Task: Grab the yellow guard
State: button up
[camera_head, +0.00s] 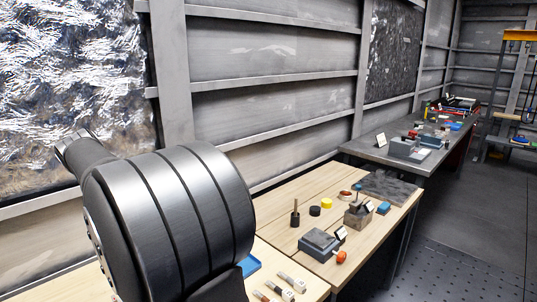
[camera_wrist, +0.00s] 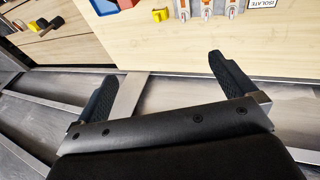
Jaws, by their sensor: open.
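A small yellow piece (camera_wrist: 160,15) lies on the light wooden surface near the top of the wrist view, beside a blue and red item. A second yellow piece (camera_wrist: 40,25) shows at the upper left of that view, next to a dark round part. I cannot tell for sure which is the yellow guard. In the head view a yellow round piece (camera_head: 327,203) stands on the wooden bench. My gripper (camera_wrist: 160,65) is open and empty, its black fingers wide apart, with the yellow pieces beyond the fingertips. The head view does not show my gripper.
The wooden bench (camera_head: 285,217) carries a black cylinder (camera_head: 314,211), a grey block device (camera_head: 319,244) and a blue block (camera_head: 384,208). Several orange-and-grey parts (camera_wrist: 182,10) and an ISOLATE label (camera_wrist: 262,4) edge the wrist view. A grey bench (camera_head: 380,146) stands farther back.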

jog(key=shift+c, duration=0.4)
jog(key=c, duration=0.9)
jog(key=shift+c, duration=0.2)
jog(key=shift+w+f, duration=0.1)
jog(key=w+d+f+g+y, duration=0.1)
jog(key=w+d+f+y, duration=0.1)
jog(key=w+d+f, duration=0.35)
jog(key=w+d+f+y, duration=0.2)
jog(key=w+d+f, duration=0.1)
jog(key=f, duration=0.5)
jog(key=x, duration=1.1)
jog(key=shift+s+a+f, duration=0.25)
jog(key=shift+f, duration=0.1)
jog(key=shift+x, duration=2.9)
